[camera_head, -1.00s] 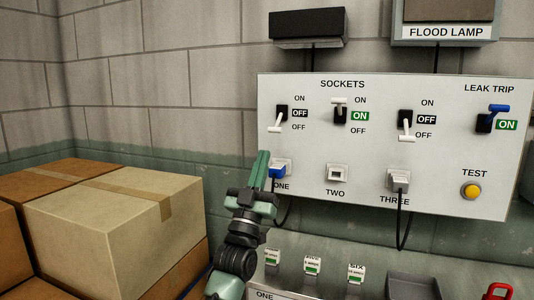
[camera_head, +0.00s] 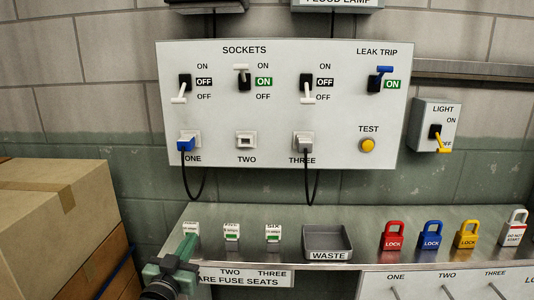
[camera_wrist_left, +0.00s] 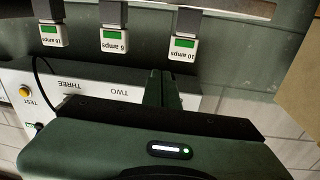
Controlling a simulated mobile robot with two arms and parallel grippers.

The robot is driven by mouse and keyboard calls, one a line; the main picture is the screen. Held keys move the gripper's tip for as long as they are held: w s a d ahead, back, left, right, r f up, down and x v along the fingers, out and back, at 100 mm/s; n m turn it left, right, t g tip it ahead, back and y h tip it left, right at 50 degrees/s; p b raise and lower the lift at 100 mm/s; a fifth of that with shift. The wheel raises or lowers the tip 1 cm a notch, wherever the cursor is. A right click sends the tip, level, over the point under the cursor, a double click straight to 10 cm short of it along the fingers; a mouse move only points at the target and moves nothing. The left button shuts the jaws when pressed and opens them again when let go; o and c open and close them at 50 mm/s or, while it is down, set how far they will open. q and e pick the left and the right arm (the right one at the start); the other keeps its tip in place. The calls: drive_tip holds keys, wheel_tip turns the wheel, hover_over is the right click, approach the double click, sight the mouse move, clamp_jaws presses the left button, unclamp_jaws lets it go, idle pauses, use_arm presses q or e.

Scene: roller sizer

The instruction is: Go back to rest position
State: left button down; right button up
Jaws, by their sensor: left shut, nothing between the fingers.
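My left gripper (camera_head: 187,246) is at the lower left of the head view, shut and empty, in front of the left end of the steel shelf. Its closed green fingers also show in the left wrist view (camera_wrist_left: 162,90), pointing toward the sockets panel. In the head view the fingers overlap the leftmost fuse (camera_head: 190,229); I see no grip on it. My right gripper is not in view.
The sockets panel (camera_head: 290,150) hangs on the wall above the steel shelf (camera_head: 300,212). A waste tray (camera_head: 327,242), red (camera_head: 393,241), blue (camera_head: 430,241) and yellow (camera_head: 466,240) padlocks stand on the shelf. Cardboard boxes (camera_head: 60,215) stack at left. A light switch box (camera_head: 434,125) is at right.

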use_arm(q)
drive_tip(key=s+f+g+y, duration=0.1)
drive_tip(key=s+f+g, duration=0.7)
drive_tip(key=s+f, duration=1.05)
drive_tip(key=s+f+g+y, duration=0.1)
drive_tip(key=s+f+g, duration=0.25)
drive_tip(key=s, duration=0.65)
drive_tip(key=s+f+g, duration=0.3)
drive_tip(key=s+g, duration=0.1)
drive_tip(key=s, duration=0.6)
wheel_tip(320, 180, down, 24)
drive_tip(key=s+p, duration=0.1)
drive_tip(key=p, duration=0.1)
drive_tip(key=s+a+f+g+p, duration=0.1)
drive_tip(key=s+a+f, duration=0.1)
drive_tip(key=s+f, duration=0.5)
drive_tip(key=s+a+f+g, duration=0.1)
drive_tip(key=s+f, duration=0.6)
drive_tip(key=s, duration=0.3)
drive_tip(key=shift+s+a+f+p, duration=0.15)
drive_tip(key=shift+a+f+p, duration=0.05)
drive_tip(key=shift+a+p, duration=0.2)
